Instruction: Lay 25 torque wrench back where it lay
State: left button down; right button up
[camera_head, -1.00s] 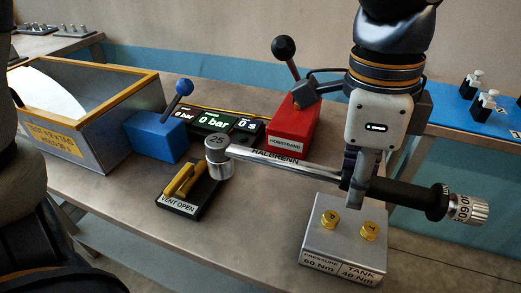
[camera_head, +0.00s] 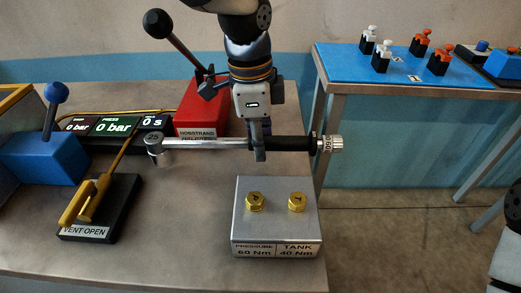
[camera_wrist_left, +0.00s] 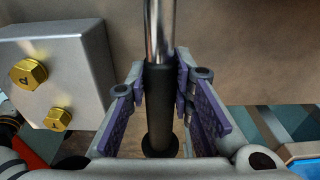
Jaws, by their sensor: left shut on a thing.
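The 25 torque wrench has a steel shaft (camera_head: 210,143), a round head marked 25 at its left end, a black handle and a knurled silver end. My left gripper (camera_head: 259,150) is shut on the black handle near the shaft. The wrench lies level across the picture, behind the metal block (camera_head: 277,215) with two gold bolts, and its right end reaches past the bench edge. Its height over the bench is hard to tell. The left wrist view shows the fingers (camera_wrist_left: 162,100) on either side of the handle (camera_wrist_left: 160,110). My right gripper is not visible.
A red box (camera_head: 203,118) with a black-knobbed lever stands behind the wrench. A blue lever box (camera_head: 42,158), a display panel (camera_head: 112,128) and a VENT OPEN valve (camera_head: 105,205) are at left. A blue-topped table (camera_head: 400,75) stands at right. Bare bench lies between valve and block.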

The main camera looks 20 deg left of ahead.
pick_arm(q)
notch_tip(320, 180, down, 2)
jog(key=shift+f, duration=0.15)
jog(key=shift+s, duration=0.1)
jog(key=c, duration=1.4)
grip_release()
jog(key=r, duration=0.8)
jog(key=r+p, duration=0.1)
jog(key=r, duration=0.3)
jog(key=shift+s+a, duration=0.2)
jog(key=shift+a, duration=0.2)
